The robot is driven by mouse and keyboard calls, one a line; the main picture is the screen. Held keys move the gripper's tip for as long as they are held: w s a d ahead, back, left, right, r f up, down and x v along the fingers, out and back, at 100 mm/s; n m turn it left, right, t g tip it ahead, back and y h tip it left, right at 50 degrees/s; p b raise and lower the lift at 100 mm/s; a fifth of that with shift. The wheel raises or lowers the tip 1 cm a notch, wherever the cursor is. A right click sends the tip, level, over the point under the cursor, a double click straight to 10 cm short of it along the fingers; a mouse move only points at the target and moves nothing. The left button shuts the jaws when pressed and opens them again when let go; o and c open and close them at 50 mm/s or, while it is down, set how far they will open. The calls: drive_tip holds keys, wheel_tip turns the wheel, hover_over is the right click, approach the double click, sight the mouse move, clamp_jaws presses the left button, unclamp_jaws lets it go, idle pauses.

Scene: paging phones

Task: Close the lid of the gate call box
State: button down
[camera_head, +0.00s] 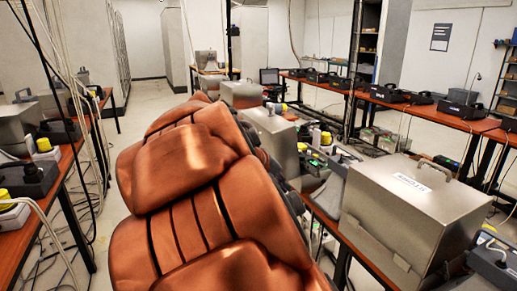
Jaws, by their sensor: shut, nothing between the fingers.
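I see nothing that I can clearly identify as the gate call box or its lid. A large grey metal box (412,212) with a top handle and a white label stands on a bench at the right. Its top looks shut, and I cannot tell whether it is a call box. My gripper is not in view, so its place relative to anything is hidden.
A copper-brown padded leather seat (190,165) fills the lower middle. Wooden-topped benches with dark devices (389,93) stand at right and back. Another bench (60,165) with hanging cables is at left. Bare floor (150,95) shows at centre left.

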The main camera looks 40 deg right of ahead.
drive_tip(key=w+d+r+h+b, duration=0.45)
drive_tip(key=w+d, duration=0.35)
drive_tip(key=d, duration=0.3)
drive_tip(key=n+t+h+b, duration=0.4)
drive_tip(key=n+t+b, duration=0.4)
drive_tip(key=n+b, duration=0.3)
approach(268, 131)
drive_tip(key=shift+m, duration=0.3)
drive_tip(key=shift+p+x, duration=1.4)
drive_tip(key=shift+x, duration=1.45)
